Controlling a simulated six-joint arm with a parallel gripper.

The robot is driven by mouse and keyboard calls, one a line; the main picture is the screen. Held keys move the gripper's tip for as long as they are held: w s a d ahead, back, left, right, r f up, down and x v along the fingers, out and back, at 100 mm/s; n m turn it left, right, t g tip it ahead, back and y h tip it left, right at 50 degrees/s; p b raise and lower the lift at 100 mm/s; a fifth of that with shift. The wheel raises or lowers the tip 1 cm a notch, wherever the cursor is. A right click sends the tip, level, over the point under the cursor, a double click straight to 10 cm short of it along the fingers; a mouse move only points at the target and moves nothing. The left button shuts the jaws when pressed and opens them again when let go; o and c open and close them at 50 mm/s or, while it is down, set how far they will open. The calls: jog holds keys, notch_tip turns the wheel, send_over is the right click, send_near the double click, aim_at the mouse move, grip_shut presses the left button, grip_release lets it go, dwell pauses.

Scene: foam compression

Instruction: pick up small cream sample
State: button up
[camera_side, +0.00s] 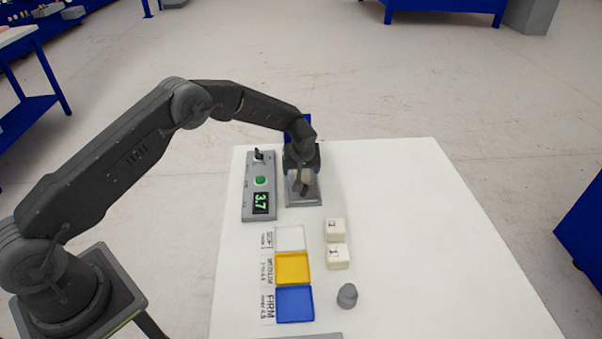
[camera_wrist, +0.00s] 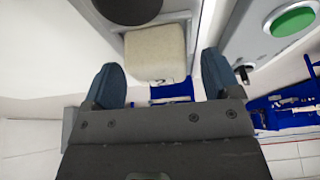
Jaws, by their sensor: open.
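A small cream sample (camera_wrist: 155,52) with a dark mark on its near face sits on the grey plate of the press in the wrist view, in front of a dark round part (camera_wrist: 128,8). My gripper (camera_wrist: 161,78) is open, its two blue-grey fingertips spread on either side of the sample's near end, with nothing held. I cannot tell whether they touch it. In the side view my gripper (camera_side: 302,184) is at the press (camera_side: 304,200) and mostly hides that sample. Two other cream samples (camera_side: 335,229) (camera_side: 338,257) with dark marks stand on the white table.
A control box (camera_side: 260,205) with a green button and a display reading 3.7 stands left of the press. White (camera_side: 290,238), yellow (camera_side: 293,282) and blue (camera_side: 295,304) trays lie in front, labelled SOFT, MEDIUM and FIRM. A grey knobbed piece (camera_side: 347,296) stands nearby. The table's right side is clear.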

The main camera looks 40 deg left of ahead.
jog(key=shift+w+a+f, duration=0.1)
jog(key=shift+f, duration=0.15)
jog(key=shift+c, duration=0.5)
jog(key=c, duration=1)
jog(key=shift+r, duration=0.1)
